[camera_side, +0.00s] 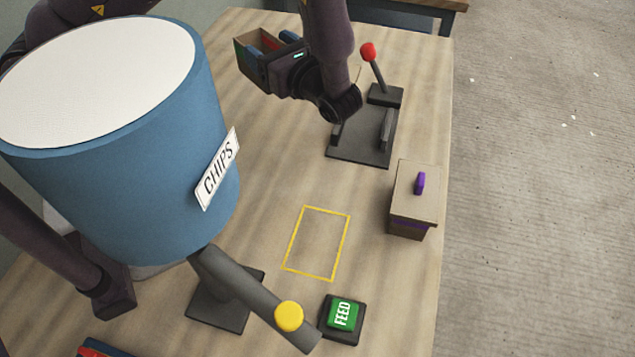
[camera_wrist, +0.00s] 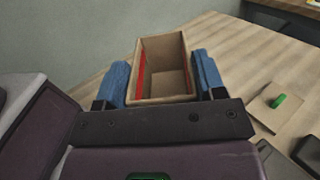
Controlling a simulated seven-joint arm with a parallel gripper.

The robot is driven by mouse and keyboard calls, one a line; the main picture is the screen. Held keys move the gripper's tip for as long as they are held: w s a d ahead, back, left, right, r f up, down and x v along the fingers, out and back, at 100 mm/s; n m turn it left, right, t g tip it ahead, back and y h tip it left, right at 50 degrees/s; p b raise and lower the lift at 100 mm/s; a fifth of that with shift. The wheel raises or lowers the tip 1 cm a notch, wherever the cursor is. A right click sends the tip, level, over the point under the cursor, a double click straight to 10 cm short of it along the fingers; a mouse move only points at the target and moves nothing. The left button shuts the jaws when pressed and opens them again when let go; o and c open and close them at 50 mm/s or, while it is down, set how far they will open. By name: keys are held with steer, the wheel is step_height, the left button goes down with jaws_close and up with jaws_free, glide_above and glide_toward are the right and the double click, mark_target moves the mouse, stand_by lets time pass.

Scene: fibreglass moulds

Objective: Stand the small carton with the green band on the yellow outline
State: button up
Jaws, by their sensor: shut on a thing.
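My gripper (camera_side: 272,53) is shut on an open-topped brown carton (camera_side: 243,58), high at the back left in the side view. The yellow outline (camera_side: 316,243) lies on the table at front centre, empty, well away from the gripper. Whether the carton touches the table, I cannot tell.
A brown carton with purple tab and band (camera_side: 413,205) stands right of the outline.

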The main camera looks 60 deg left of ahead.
steer(key=s+d+f+n+g+h, duration=0.3)
steer(key=s+d+n+g+h, duration=0.1)
steer(key=s+n+g+h, duration=0.3)
steer(key=s+d+f+n+g+h, duration=0.2)
steer(key=s+d+n+g+h, duration=0.2)
steer(key=s+n+g+h, duration=0.35)
steer(key=w+d+n+t+h, duration=0.5)
steer(key=d+n+t+h, duration=0.2)
steer(key=n+t+h, duration=0.3)
steer(key=w+d+n+t+h, duration=0.4)
steer(key=d+n+t+h, duration=0.4)
steer(key=n+h, duration=0.25)
steer(key=shift+m+h, duration=0.4)
steer(key=shift+m, duration=0.1)
steer(key=shift+a+f, duration=0.2)
steer(key=shift+f, duration=3.45)
steer(key=shift+f, duration=0.15)
steer(key=o, duration=0.9)
